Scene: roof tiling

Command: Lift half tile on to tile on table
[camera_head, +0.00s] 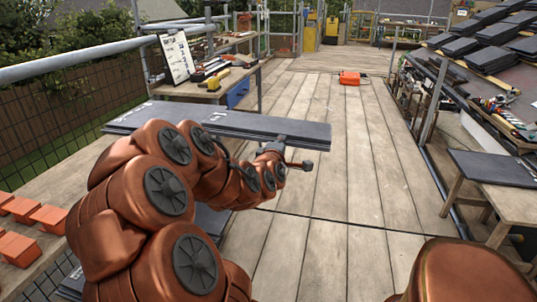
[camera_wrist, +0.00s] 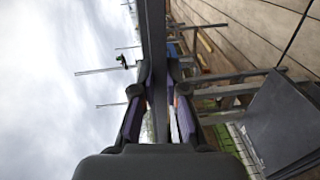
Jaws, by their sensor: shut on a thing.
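My gripper (camera_head: 294,152) is shut on the right part of the near edge of a dark grey slate tile (camera_head: 250,122) with white chalk marks. It holds the tile roughly flat, above the deck. In the wrist view my gripper (camera_wrist: 158,100) has one finger on each side of the tile (camera_wrist: 154,45), which shows edge-on as a dark strip. Another dark tile (camera_head: 497,167) lies on a wooden table (camera_head: 510,205) at the right. A dark slab (camera_wrist: 282,122) shows at the right of the wrist view; I cannot tell which one it is.
Dark tiles (camera_head: 212,222) lie low behind my arm, partly hidden. Orange blocks (camera_head: 35,218) are at the left. A workbench (camera_head: 205,88) with tools and a sign stands beyond the held tile. The tiled roof (camera_head: 490,45) is at the right.

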